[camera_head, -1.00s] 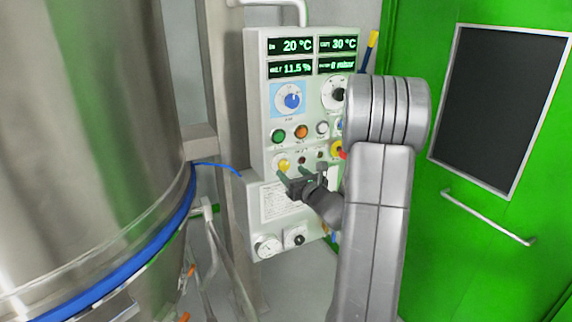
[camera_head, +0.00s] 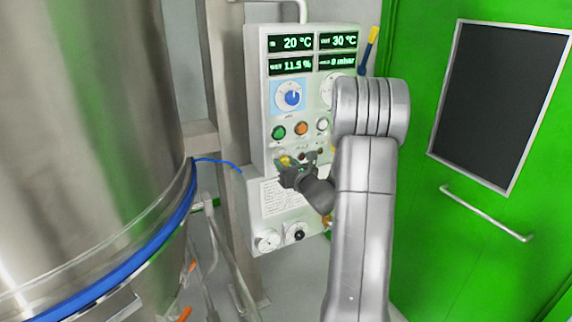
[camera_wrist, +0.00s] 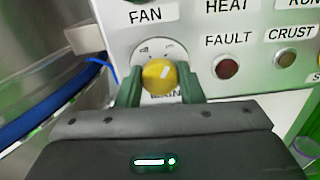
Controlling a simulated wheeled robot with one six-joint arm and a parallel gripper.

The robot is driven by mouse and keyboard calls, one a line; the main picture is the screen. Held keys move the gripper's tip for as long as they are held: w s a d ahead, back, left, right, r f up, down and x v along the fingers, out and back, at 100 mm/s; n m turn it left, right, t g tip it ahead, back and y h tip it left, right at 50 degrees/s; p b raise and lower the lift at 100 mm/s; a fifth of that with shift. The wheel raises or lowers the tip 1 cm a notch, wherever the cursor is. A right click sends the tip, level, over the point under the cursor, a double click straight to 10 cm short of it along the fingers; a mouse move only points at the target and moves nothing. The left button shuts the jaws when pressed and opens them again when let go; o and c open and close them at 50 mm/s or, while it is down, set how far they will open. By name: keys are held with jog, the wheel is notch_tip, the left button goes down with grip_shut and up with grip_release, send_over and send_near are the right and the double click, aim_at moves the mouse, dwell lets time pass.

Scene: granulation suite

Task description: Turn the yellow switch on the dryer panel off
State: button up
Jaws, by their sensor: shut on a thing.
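The yellow switch (camera_wrist: 159,75) is a round knob with a pale pointer mark, set low on the left of the dryer panel (camera_head: 262,110). In the wrist view the pointer leans up and slightly right. My gripper (camera_wrist: 160,85) has its two green fingers on either side of the knob, shut on it. In the head view the knob (camera_head: 284,160) is partly hidden by my gripper (camera_head: 294,165). The dial lettering above the knob is too small to read surely, and the label below it is partly covered.
Above sit a green button (camera_head: 278,133), an orange button (camera_head: 302,129) and a blue knob (camera_head: 292,98). FAULT (camera_wrist: 227,67) and CRUST (camera_wrist: 285,57) lamps are right of the switch. A steel vessel (camera_head: 90,120) stands left, a green door (camera_head: 480,215) right.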

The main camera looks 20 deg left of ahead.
jog(key=shift+f+n+b, duration=0.15)
jog(key=shift+n+b, duration=0.15)
jog(key=shift+b, duration=0.4)
jog(key=n+b, duration=0.9)
jog(key=b, duration=0.7)
jog(key=shift+f+b, duration=0.2)
jog(key=shift+b, duration=0.2)
jog(key=n+b, duration=0.2)
jog(key=b, duration=0.1)
jog(key=shift+r, duration=0.2)
jog(key=shift+r+n, duration=0.1)
jog(key=shift+n, duration=0.2)
jog(key=o, duration=1)
